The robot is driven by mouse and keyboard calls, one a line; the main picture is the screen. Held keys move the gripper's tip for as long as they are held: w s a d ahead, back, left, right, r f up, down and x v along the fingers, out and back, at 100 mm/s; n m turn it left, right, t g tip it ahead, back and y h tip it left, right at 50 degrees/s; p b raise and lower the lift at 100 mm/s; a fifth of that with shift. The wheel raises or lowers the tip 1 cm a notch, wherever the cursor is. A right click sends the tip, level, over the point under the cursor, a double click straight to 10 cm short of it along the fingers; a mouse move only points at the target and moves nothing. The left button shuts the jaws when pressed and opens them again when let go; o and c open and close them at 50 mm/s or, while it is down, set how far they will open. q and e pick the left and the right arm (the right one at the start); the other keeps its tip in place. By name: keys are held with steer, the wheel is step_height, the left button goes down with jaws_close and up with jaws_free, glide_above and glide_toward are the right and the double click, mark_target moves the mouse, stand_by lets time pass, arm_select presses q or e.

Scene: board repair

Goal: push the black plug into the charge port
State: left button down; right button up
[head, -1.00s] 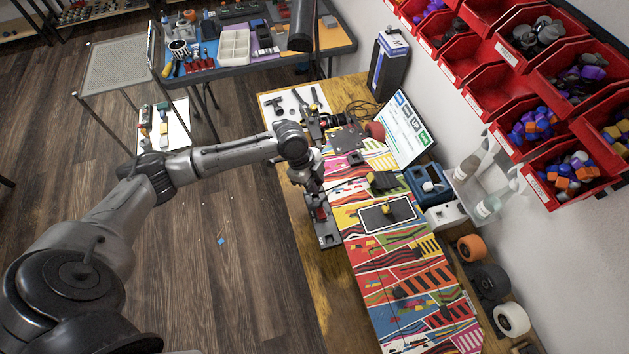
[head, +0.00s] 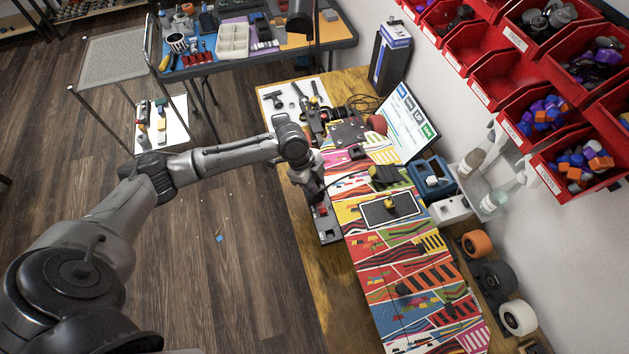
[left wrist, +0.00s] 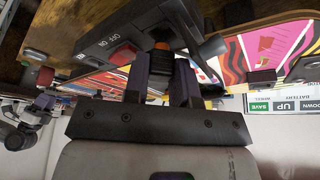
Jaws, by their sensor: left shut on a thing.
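My left gripper (head: 315,187) is at the left edge of the colourful board (head: 400,283), just above a black box (head: 326,222) with a red switch. In the left wrist view its two fingers (left wrist: 166,68) are close together and shut on a small dark piece, seemingly the black plug (left wrist: 160,62), largely hidden between them. The box marked ON and OFF (left wrist: 120,42) is right at the fingertips, with an orange spot there. The charge port opening is hidden, so I cannot tell how deep the plug sits.
A thin dark cable runs from near the gripper towards the blue charger (head: 431,177). A black framed panel (head: 392,210) lies on the board. A screen (head: 408,121), loose wheels (head: 477,243) and red bins (head: 497,75) line the right side.

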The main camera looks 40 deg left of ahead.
stand_by(0.3)
arm_select(q)
steer(key=shift+p, duration=0.35)
stand_by(0.5)
steer(key=shift+p, duration=0.35)
steer(key=shift+f, duration=0.35)
stand_by(0.9)
stand_by(0.6)
steer(key=shift+f, duration=0.2)
stand_by(0.6)
steer(key=shift+f, duration=0.45)
stand_by(0.5)
